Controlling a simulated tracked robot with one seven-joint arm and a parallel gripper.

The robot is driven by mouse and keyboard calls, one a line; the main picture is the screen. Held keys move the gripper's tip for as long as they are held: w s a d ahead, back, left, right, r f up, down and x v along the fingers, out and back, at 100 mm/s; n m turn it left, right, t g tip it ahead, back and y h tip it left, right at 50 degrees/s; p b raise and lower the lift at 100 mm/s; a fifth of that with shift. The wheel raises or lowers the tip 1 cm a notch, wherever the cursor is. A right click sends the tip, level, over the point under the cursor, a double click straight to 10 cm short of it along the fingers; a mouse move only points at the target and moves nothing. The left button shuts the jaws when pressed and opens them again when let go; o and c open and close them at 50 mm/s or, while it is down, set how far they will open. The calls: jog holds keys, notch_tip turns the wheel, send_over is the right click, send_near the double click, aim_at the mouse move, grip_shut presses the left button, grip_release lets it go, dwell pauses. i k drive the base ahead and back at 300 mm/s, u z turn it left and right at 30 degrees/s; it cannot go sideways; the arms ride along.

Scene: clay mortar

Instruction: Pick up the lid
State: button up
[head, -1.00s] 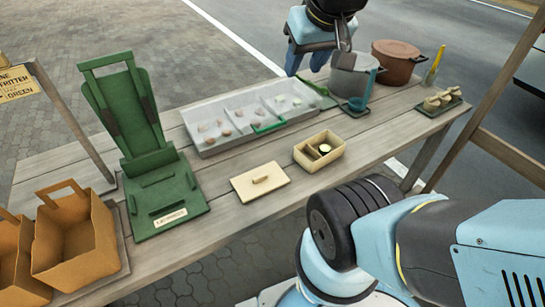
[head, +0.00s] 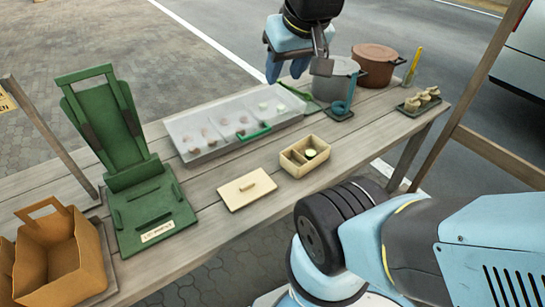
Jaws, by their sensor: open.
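The lid (head: 246,188) is a flat cream rectangle with a small bar handle on top. It lies flat on the wooden table, left of a cream divided box (head: 304,157) that stands open with a small round item inside. My gripper (head: 286,69) is open and hangs above the back of the table, beyond the lid and the box. It is near the clear tray and the grey pot, well apart from the lid. No object shows between its fingers.
A clear tray (head: 187,151) with several small pieces lies behind the lid. A green stand (head: 138,190) and brown paper bags (head: 57,255) are at left. A grey pot (head: 335,80), a brown pot (head: 376,66) and a small tray (head: 423,102) are at right. Bare planks surround the lid.

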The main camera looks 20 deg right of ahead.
aim_at(237, 193)
jog(key=z, duration=1.4)
jog(key=k, duration=0.85)
jog(key=u, duration=0.6)
